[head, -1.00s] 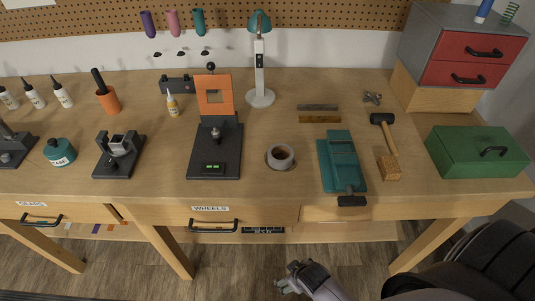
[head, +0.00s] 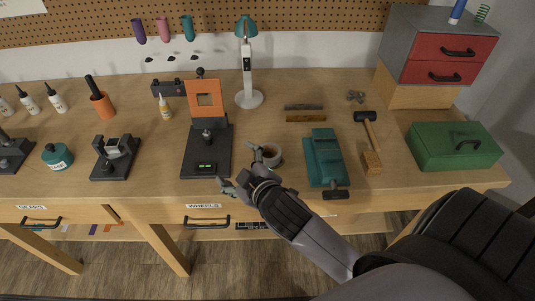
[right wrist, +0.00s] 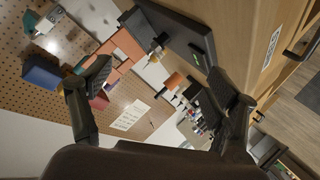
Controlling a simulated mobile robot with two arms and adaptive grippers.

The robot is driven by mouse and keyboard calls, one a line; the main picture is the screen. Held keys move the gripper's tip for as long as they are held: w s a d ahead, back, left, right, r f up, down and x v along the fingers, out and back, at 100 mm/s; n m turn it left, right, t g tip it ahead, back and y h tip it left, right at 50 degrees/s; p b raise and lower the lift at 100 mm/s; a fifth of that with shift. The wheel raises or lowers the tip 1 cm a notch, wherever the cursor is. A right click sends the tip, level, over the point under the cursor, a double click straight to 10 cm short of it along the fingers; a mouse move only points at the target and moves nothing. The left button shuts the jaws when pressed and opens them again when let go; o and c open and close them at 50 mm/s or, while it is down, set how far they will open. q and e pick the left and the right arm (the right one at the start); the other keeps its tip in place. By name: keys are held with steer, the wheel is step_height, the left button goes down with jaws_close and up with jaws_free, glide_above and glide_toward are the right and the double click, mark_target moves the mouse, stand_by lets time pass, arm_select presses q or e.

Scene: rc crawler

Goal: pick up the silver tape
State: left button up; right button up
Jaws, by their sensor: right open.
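The silver tape (head: 276,159) is a grey-white roll with a brown inner ring. It lies on the workbench (head: 345,108) in the head view, between the black press and the teal tool. My right gripper partly covers it from the front left, and I cannot tell whether they touch. My right gripper (head: 238,167) is open, its fingers pointing left toward the press. In the right wrist view the open fingers (right wrist: 162,78) have nothing between them that they hold, and the tape cannot be made out. My left gripper is not in view.
A black press (head: 196,160) with an orange plate (head: 204,103) stands left of the gripper. A teal tool (head: 323,158) lies on the right, then a mallet (head: 369,122) and a green box (head: 455,147).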

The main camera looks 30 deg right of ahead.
steer(key=w+a+r+n+t+y, duration=0.3)
steer(key=a+r+n+y, duration=0.3)
steer(key=r, duration=0.4)
steer(key=w+a+r+n+t+y, duration=0.3)
steer(key=a+r+n+t+y, duration=0.1)
steer(key=r+n, duration=0.45)
steer(key=s+a+r+n+g+y, duration=0.2)
steer(key=a+r+n+g+y, duration=0.2)
steer(key=a+n+g+y, duration=0.65)
steer(key=n+g+h, duration=1)
steer(key=n+h, duration=0.9)
steer(key=h, duration=0.1)
glide_above(267, 150)
steer(key=s+a, duration=0.1)
steer(key=s, duration=0.1)
step_height(267, 150, down, 11)
step_height(267, 150, down, 11)
steer(key=p, duration=0.3)
steer(key=shift+a+f, duration=0.15)
steer(key=shift+f, duration=0.05)
step_height(267, 150, down, 5)
steer(key=p, duration=0.3)
steer(key=shift+f, duration=0.25)
